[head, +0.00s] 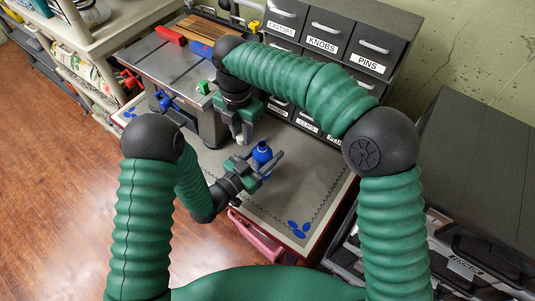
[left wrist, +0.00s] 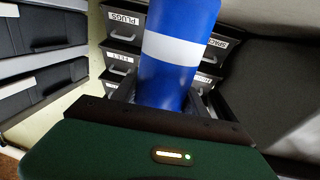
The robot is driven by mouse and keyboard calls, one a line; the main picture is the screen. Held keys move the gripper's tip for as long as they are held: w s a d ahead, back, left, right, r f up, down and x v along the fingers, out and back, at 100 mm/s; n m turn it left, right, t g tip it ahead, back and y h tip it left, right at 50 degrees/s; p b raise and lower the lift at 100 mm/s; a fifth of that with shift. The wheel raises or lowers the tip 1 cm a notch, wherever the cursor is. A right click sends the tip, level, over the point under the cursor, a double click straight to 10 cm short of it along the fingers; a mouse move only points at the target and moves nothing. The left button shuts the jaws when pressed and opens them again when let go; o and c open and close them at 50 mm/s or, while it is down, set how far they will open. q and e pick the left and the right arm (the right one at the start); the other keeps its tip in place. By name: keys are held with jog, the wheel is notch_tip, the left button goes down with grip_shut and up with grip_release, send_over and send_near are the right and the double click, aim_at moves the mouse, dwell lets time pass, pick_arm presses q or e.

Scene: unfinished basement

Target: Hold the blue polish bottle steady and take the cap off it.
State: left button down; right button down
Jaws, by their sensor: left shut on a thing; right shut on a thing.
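The blue polish bottle (head: 262,152) is upright, held over the grey mat. My left gripper (head: 262,168) is shut around its body. In the left wrist view the bottle (left wrist: 178,60) is blue with a pale band, and its top is out of frame. My right gripper (head: 241,136) points down, above and to the left of the bottle, apart from it. It is shut on a small whitish piece (head: 240,140) that looks like the cap. No cap shows on the bottle's top, though the neck is too small to see clearly.
A grey mat (head: 305,190) with a blue leaf pattern covers the worktop. Labelled drawers (head: 322,45) stand behind. A grey stand (head: 185,115) is left of my right gripper, with a red object (head: 170,35) on the bench behind. The mat's right part is clear.

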pick_arm(q)
jog(key=shift+a+f, duration=0.2)
jog(key=shift+f, duration=0.55)
jog(key=shift+a, duration=0.25)
jog(key=c, duration=0.6)
grip_release()
jog(key=shift+d+f, duration=0.1)
jog(key=shift+d, duration=0.25)
jog(key=shift+a, duration=0.1)
jog(key=shift+a, duration=0.2)
jog(key=v, duration=1.1)
jog(key=shift+s+a+b, duration=0.15)
jog(key=shift+s+b, duration=0.2)
jog(key=shift+s, duration=0.05)
